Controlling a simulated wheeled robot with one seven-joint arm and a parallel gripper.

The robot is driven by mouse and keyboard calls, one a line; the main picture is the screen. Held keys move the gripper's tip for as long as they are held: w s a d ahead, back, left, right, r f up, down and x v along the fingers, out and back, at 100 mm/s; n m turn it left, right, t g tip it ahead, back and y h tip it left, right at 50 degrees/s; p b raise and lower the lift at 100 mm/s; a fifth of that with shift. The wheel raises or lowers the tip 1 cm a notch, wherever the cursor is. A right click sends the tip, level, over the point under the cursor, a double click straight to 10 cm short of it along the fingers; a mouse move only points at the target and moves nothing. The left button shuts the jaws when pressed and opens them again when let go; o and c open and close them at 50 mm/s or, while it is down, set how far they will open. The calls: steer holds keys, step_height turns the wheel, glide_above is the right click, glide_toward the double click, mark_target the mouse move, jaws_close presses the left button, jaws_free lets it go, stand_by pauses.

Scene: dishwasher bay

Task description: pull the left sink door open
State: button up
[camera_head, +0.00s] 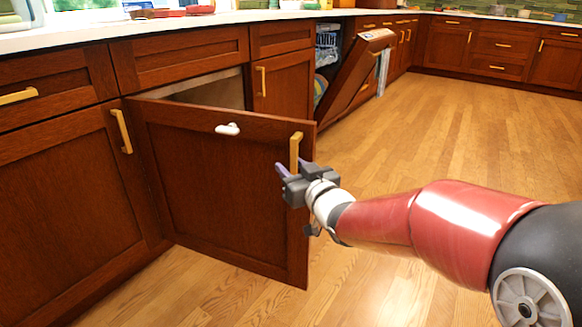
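The left sink door (215,185) is a reddish-brown wooden panel in the middle of the head view. It stands partly open, swung out from its left edge, with a dark gap into the cabinet (215,90) above it. Its gold bar handle (295,150) is near the upper right corner. A small white piece (228,129) sits on its top rail. My gripper (293,169) is at the lower end of the handle, its purple fingers spread apart. I cannot tell whether the fingers touch the handle or the door.
A closed cabinet door (60,210) with a gold handle is at left. Another closed door (285,85) is behind the opening. The dishwasher door (355,70) hangs partly open further back. The wooden floor (440,130) is clear at right.

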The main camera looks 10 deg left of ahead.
steer(key=v, duration=0.7)
steer(key=shift+p, duration=0.35)
steer(key=s+d+f+m+g+h, duration=0.1)
steer(key=s+d+m+h, duration=0.1)
steer(key=d+h, duration=0.4)
steer(key=s+d+f+m+g+h, duration=0.1)
steer(key=s+d+m+h, duration=0.15)
steer(key=d, duration=0.55)
steer(key=s+d+f+m+g+h, duration=0.1)
steer(key=s+d+f+g, duration=0.15)
steer(key=s, duration=0.65)
steer(key=s+d+f+m+g+h, duration=0.15)
steer(key=s+d+g, duration=0.25)
steer(key=s, duration=0.5)
step_height(320, 180, up, 12)
steer(key=s+p, duration=0.1)
steer(key=p, duration=1.1)
steer(key=shift+a, duration=0.15)
